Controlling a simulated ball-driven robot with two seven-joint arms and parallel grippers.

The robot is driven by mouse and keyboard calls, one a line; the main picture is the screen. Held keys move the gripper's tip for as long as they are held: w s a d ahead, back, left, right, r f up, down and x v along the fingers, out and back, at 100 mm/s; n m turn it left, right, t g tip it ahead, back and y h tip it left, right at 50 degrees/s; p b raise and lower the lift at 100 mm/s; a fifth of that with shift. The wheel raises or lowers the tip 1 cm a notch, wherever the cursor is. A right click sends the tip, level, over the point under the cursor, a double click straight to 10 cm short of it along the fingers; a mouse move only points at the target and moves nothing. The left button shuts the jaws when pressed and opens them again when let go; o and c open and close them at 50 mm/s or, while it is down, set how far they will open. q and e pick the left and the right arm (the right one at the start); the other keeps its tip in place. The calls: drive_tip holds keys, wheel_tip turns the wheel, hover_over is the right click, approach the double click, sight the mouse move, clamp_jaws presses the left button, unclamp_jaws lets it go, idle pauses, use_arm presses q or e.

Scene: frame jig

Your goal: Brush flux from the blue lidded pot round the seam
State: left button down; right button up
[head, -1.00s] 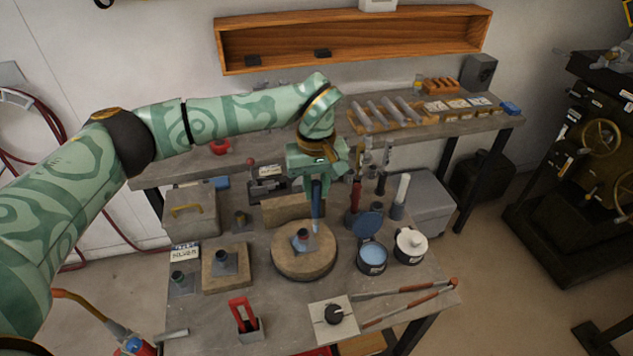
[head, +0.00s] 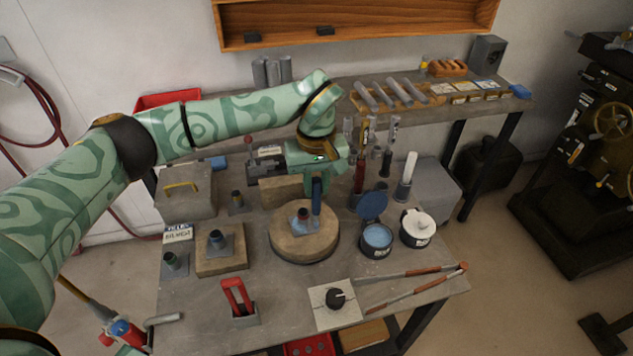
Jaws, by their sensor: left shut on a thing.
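My left gripper (head: 316,182) is shut on a blue-handled brush (head: 316,197), which hangs nearly upright over the round board (head: 290,246). On that board stands a small part, a grey plate with a short dark tube (head: 303,216). The brush's lower end is just right of the tube, at the plate; whether it touches the seam I cannot tell. The blue pot (head: 377,238) stands to the right with its blue lid (head: 372,205) tipped up at the back and pale blue content showing. My right gripper is not in view.
A pot with a white lid (head: 419,224) stands right of the blue pot. Similar plate-and-tube parts sit at left, one on a square board (head: 221,262). A red-handled tool (head: 237,297), a dark knob (head: 336,299) and long red-handled rods (head: 413,291) lie in front. Upright tools stand behind.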

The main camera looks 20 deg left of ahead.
use_arm(q)
drive_tip(key=shift+f, duration=0.1)
idle(0.3)
drive_tip(key=shift+f, duration=0.4)
drive_tip(key=shift+w+a, duration=0.1)
